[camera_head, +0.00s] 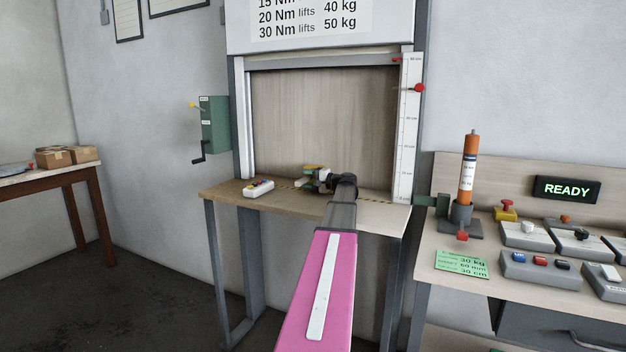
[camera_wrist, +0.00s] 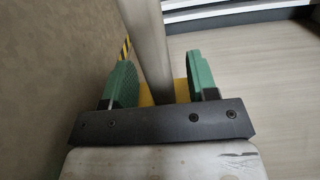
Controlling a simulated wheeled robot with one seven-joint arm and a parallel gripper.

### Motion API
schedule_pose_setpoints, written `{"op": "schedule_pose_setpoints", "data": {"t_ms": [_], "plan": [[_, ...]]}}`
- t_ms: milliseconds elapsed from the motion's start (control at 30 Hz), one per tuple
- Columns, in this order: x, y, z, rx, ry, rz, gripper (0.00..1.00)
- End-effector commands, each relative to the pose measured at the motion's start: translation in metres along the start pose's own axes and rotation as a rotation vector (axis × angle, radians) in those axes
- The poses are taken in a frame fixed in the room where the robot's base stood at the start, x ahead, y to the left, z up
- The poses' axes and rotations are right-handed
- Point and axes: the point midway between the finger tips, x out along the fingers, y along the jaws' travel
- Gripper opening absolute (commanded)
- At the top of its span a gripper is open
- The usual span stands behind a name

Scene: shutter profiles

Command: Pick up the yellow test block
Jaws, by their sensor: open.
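The yellow test block (camera_wrist: 181,91) shows in part in the wrist view, low between my two green finger pads. A grey upright bar crosses in front of its middle, and my palm plate hides its near side. My gripper (camera_wrist: 162,78) is open, with one pad on each side of the block and bar. Whether the pads touch the block I cannot tell. In the head view my gripper (camera_head: 318,177) is at the table's back, by the shutter opening. The block cannot be made out clearly there, as my arm and gripper cover that spot.
A white button box (camera_head: 258,189) stands left of my gripper on the wooden table (camera_head: 228,192). A shutter frame with a scale (camera_head: 408,130) rises behind. A green crank box (camera_head: 214,125) hangs left. A bench with an orange cylinder (camera_head: 467,170) is at right.

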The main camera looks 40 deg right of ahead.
Motion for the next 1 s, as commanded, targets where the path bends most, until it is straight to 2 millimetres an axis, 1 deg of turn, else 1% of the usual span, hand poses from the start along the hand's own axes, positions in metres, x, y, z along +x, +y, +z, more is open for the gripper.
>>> {"op": "schedule_pose_setpoints", "data": {"t_ms": [200, 233, 267, 300, 367, 400, 767, 867, 1000], "plan": [[0.002, 0.000, 0.000, 0.000, 0.000, 0.000, 0.53], [0.002, 0.000, 0.000, 0.000, 0.000, 0.000, 0.47], [0.002, 0.000, 0.000, 0.000, 0.000, 0.000, 0.37], [0.002, 0.000, 0.000, 0.000, 0.000, 0.000, 0.24], [0.002, 0.000, 0.000, 0.000, 0.000, 0.000, 0.04], [0.002, 0.000, 0.000, 0.000, 0.000, 0.000, 0.00], [0.002, -0.002, 0.000, -0.001, 0.000, 0.000, 0.00], [0.002, -0.008, 0.000, -0.001, 0.000, 0.000, 0.00], [0.002, -0.024, 0.000, -0.002, 0.000, -0.001, 0.00]]}}
